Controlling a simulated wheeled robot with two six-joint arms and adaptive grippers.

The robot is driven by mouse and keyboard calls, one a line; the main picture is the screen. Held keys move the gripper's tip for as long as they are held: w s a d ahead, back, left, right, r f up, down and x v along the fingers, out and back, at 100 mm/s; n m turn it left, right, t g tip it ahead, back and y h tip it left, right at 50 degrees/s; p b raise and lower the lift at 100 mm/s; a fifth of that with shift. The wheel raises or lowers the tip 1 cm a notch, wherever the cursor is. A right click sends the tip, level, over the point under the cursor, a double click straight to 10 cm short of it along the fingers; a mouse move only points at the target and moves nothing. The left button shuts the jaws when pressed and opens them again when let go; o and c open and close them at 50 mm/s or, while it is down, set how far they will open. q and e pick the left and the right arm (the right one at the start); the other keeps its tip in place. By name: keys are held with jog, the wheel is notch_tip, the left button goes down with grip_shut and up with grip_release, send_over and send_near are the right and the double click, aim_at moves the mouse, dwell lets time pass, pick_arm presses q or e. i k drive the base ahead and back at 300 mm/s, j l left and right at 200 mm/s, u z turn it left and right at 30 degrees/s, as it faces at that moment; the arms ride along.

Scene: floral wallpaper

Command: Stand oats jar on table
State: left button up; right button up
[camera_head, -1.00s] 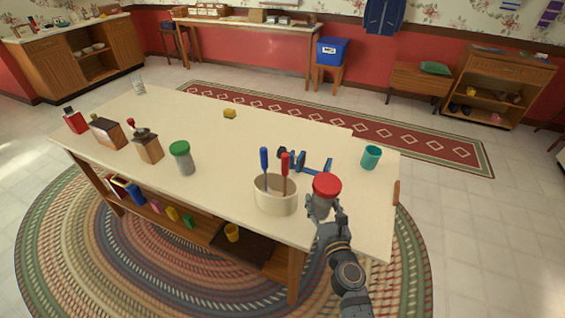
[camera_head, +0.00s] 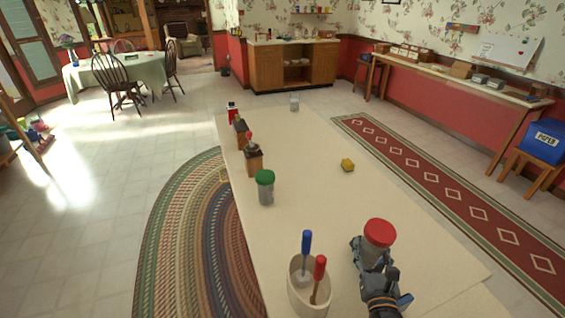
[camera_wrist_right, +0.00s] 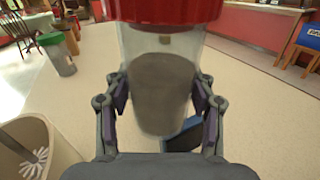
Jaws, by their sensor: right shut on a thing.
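A clear jar with a red lid and grey-brown contents (camera_head: 378,240) is in my right gripper (camera_head: 371,258), over the near part of the table (camera_head: 310,215). I take it as the oats jar; no label is readable. In the right wrist view the jar (camera_wrist_right: 163,80) stands nearly upright between the two fingers of the gripper (camera_wrist_right: 163,100), which are shut on its sides. Whether its base touches the table I cannot tell. My left gripper is not in view.
A cream crock (camera_head: 308,290) with blue- and red-handled tools stands left of the jar. A green-lidded jar (camera_head: 265,188), wooden grinders (camera_head: 253,160), a red bottle (camera_head: 232,113), a glass (camera_head: 294,103) and a yellow sponge (camera_head: 347,165) stand farther off. The table's middle is clear.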

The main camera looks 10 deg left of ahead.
aim_at(397, 221)
jog(key=l+u, duration=0.25)
jog(key=l, duration=0.15)
jog(key=l+u, duration=0.25)
jog(key=l, duration=0.2)
jog(key=l+u, duration=0.2)
jog(key=l, duration=0.2)
jog(key=k+l+u, duration=0.1)
jog(key=l+u, duration=0.15)
jog(key=l, duration=0.15)
jog(key=k+l+u, duration=0.25)
jog(key=l, duration=0.15)
jog(key=l+u, duration=0.25)
jog(key=l, duration=0.15)
jog(key=k+l+u, duration=0.45)
jog(key=l, duration=0.2)
